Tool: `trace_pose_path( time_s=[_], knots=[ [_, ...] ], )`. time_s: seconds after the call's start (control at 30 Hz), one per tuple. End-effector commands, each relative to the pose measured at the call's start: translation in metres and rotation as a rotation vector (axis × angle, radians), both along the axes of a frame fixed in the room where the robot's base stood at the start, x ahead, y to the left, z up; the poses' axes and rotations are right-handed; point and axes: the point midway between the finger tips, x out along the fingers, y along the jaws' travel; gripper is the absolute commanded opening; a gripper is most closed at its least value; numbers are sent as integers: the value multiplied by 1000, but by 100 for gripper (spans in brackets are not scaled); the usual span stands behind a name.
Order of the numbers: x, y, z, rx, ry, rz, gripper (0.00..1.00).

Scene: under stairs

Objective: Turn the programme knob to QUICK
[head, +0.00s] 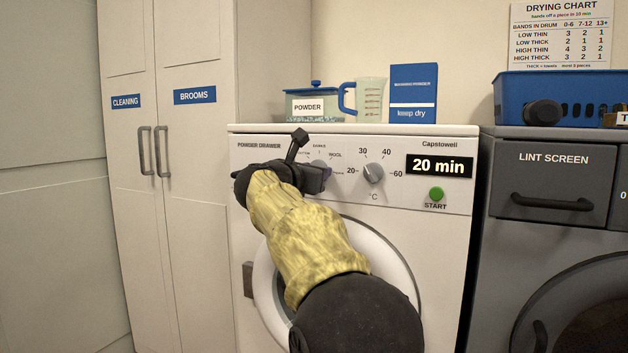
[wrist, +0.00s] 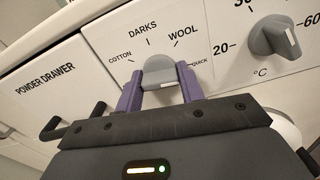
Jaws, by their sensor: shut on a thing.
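The programme knob (wrist: 158,70) is grey and sits on the white washing machine's panel. In the wrist view it stands between the two purple fingers of my gripper (wrist: 160,88), which are shut on its sides. The labels COTTON, DARKS, WOOL and QUICK (wrist: 198,63) fan around it from left to right; QUICK is small and partly covered by the right finger. I cannot tell which label the knob's pointer faces. In the head view my arm and gripper (head: 318,176) cover most of the knob. The display (head: 439,166) reads 20 min.
The temperature knob (head: 373,172) is just right of my gripper, with the green START button (head: 436,194) beyond it. The powder drawer (wrist: 45,92) is to the left. A powder tub (head: 314,104), a jug (head: 368,100) and a blue box (head: 413,93) stand on the washer.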

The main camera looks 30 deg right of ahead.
Motion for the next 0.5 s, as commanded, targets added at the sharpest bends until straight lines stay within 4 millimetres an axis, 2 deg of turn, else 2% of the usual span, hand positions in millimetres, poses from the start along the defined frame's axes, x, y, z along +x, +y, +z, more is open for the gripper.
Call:
trace_pose_path(
  time_s=[0.5],
  knots=[
    [1, 2, -1, 37, -42, 5, 15]
  ],
)
